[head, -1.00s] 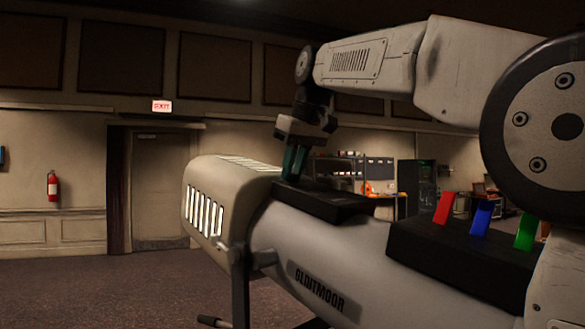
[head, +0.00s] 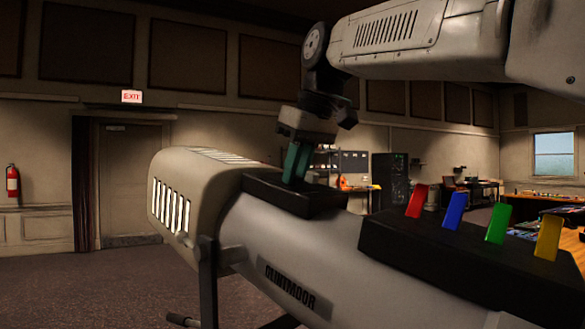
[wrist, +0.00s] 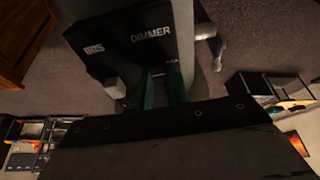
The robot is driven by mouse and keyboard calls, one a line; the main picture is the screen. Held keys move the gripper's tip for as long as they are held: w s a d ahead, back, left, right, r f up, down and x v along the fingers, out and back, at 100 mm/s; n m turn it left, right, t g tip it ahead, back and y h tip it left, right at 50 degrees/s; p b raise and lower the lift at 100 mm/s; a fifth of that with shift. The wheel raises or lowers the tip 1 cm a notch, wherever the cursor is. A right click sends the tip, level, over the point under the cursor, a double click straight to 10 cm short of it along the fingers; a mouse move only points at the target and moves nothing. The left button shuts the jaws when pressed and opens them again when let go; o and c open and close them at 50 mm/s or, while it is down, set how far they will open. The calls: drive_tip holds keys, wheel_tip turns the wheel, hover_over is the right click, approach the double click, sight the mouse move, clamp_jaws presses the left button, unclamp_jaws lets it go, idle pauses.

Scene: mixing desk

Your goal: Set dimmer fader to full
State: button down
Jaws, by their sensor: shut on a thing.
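A large pale followspot lamp (head: 262,238) crosses the head view, with a black control box (head: 270,198) on top near its vented end. The wrist view shows the box face (wrist: 125,42) with the labels IRIS and DIMMER. My gripper (head: 293,178) points down onto this box with its teal fingers; they also show in the wrist view (wrist: 161,90) below the DIMMER label. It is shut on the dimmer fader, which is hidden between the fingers. A pale fader knob (wrist: 115,88) below the IRIS label stands apart, to the left of the fingers.
A second black box (head: 400,245) on the lamp carries a red lever (head: 417,201), a blue lever (head: 454,210), a green lever (head: 498,223) and a yellow lever (head: 548,238). My arm passes above them. Open carpet (head: 80,275) lies at the left.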

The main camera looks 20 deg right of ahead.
drive_tip(key=c, duration=1.3)
unclamp_jaws()
drive_tip(key=shift+s+d, duration=0.1)
drive_tip(key=v, duration=0.7)
drive_tip(key=shift+s+r, duration=0.1)
drive_tip(key=shift+r, duration=0.3)
